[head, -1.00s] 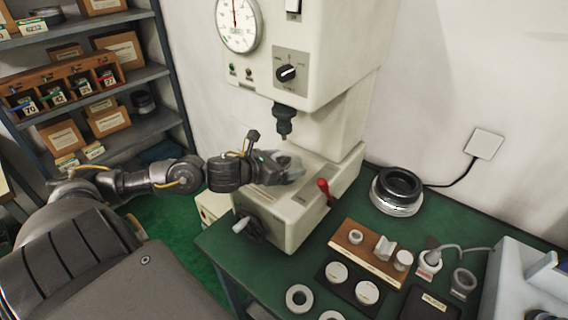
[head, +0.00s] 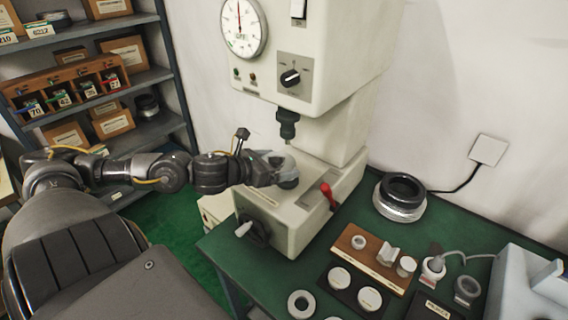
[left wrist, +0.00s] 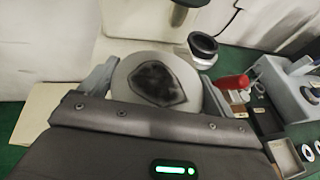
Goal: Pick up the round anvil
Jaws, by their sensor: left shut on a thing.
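The round anvil is a pale grey disc with a dark patch in its middle (left wrist: 158,84), seen close up in the left wrist view. My left gripper (head: 284,166) is shut on it, with one finger at each side of the disc. In the head view the anvil (head: 287,183) shows partly, dark and round, at the gripper's tip above the press bed (head: 306,204). The dark press ram (head: 287,125) is straight above it. I cannot tell whether the anvil touches the bed. My right gripper is not in view.
The cream press (head: 330,60) stands behind, with a red-handled lever (head: 327,194) right of the gripper. On the green table are stacked bearing rings (head: 400,196), a wooden block with small parts (head: 372,258) and a loose ring (head: 301,304). Shelves stand at the left.

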